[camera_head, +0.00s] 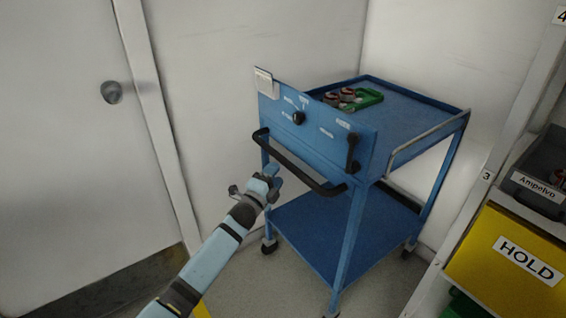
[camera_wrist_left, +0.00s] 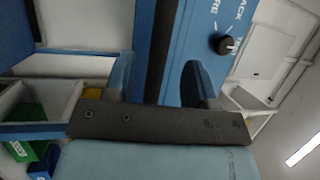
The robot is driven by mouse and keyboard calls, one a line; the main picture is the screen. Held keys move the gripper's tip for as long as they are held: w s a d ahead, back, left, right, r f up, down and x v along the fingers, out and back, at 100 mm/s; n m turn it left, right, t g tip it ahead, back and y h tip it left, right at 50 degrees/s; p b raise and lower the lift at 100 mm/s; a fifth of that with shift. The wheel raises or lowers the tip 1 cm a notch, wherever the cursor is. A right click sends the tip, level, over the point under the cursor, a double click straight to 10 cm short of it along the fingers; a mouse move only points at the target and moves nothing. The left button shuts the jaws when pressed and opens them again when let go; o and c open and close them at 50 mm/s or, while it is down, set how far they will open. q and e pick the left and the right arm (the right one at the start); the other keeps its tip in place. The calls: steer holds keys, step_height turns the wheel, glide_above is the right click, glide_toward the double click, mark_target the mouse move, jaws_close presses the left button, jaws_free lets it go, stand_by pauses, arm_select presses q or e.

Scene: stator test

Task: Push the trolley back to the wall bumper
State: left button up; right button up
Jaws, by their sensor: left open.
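The blue trolley (camera_head: 400,125) stands upright on casters in the wall corner, with a blue front panel (camera_head: 322,135) and a black push handle (camera_head: 300,165) below it. My left gripper (camera_head: 272,178) is at the handle's left part, open. In the left wrist view its two blue fingers (camera_wrist_left: 160,82) stand apart, with the dark handle bar (camera_wrist_left: 158,45) appearing between them; I cannot tell whether they touch it. The panel carries a black knob (camera_head: 298,118), also in the left wrist view (camera_wrist_left: 226,44), and a black lever (camera_head: 353,153). I cannot make out a wall bumper. My right gripper is not in view.
A green tray (camera_head: 369,96) and several round copper-red parts (camera_head: 347,94) sit on the trolley's top. Its lower shelf (camera_head: 340,235) looks empty. A shelf rack with a yellow HOLD bin (camera_head: 500,255) stands close on the right. A door (camera_head: 70,150) is at left.

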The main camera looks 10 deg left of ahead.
arm_select(q)
steer(key=v, duration=0.7)
steer(key=shift+p, duration=0.4)
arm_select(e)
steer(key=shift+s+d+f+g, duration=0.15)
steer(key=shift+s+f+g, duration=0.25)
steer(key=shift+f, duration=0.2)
